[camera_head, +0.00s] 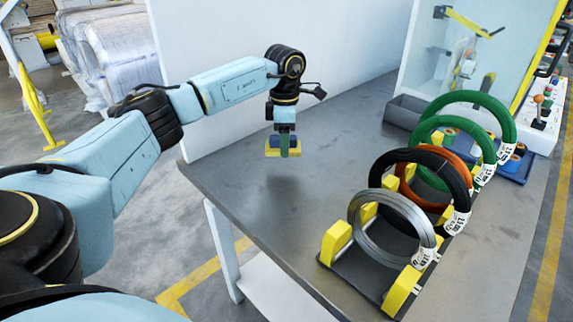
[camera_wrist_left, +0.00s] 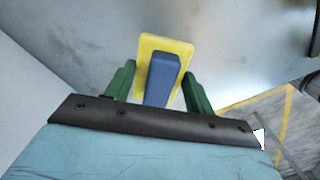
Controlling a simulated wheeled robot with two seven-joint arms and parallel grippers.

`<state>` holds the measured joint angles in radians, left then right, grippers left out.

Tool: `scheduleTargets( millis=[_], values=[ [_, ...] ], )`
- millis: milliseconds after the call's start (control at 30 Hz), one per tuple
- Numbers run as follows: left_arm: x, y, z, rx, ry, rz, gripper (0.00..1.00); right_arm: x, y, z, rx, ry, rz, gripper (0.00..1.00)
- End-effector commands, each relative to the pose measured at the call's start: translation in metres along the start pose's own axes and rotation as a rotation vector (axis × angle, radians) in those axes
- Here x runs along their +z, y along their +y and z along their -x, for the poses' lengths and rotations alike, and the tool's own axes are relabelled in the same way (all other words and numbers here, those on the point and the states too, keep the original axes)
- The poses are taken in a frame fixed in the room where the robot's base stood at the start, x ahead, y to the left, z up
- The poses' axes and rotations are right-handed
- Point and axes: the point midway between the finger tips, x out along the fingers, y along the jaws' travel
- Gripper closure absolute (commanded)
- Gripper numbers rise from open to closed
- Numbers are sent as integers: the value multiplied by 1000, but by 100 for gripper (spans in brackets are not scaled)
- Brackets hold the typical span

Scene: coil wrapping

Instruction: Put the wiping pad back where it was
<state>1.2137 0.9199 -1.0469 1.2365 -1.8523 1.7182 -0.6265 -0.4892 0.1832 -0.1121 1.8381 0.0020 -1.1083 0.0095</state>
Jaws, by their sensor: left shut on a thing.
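The wiping pad has a yellow base and a blue grip. In the head view the wiping pad (camera_head: 271,153) hangs above the left part of the grey table (camera_head: 330,140), with its shadow on the tabletop below. My left gripper (camera_head: 284,148) points down and is shut on the pad. In the left wrist view the pad's blue grip (camera_wrist_left: 162,80) sits between the green fingers of my left gripper (camera_wrist_left: 155,90). The yellow base shows beyond it. My right gripper is not in view.
Several coils, silver (camera_head: 392,230), black (camera_head: 452,172), orange (camera_head: 432,180) and green (camera_head: 507,118), stand in a rack with yellow blocks (camera_head: 336,242) at the right. A grey bin (camera_head: 404,112) stands at the back. A white panel (camera_head: 340,40) borders the table. The table's left-middle is clear.

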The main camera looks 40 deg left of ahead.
Motion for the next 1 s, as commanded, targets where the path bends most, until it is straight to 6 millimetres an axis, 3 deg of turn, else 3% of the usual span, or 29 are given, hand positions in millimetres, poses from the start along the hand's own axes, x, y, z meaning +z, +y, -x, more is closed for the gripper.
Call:
scheduleTargets(
  millis=[433, 867, 900, 1000],
  values=[
    [0, -1, -54, -1, 1, -4, 67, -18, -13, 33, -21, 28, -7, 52],
    [1, 0, -60, 1, -1, -4, 67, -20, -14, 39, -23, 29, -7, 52],
    [1, 0, -60, 1, -1, -4, 44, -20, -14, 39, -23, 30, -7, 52],
    [1, 0, -60, 1, -1, -5, 31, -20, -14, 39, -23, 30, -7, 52]
  ],
)
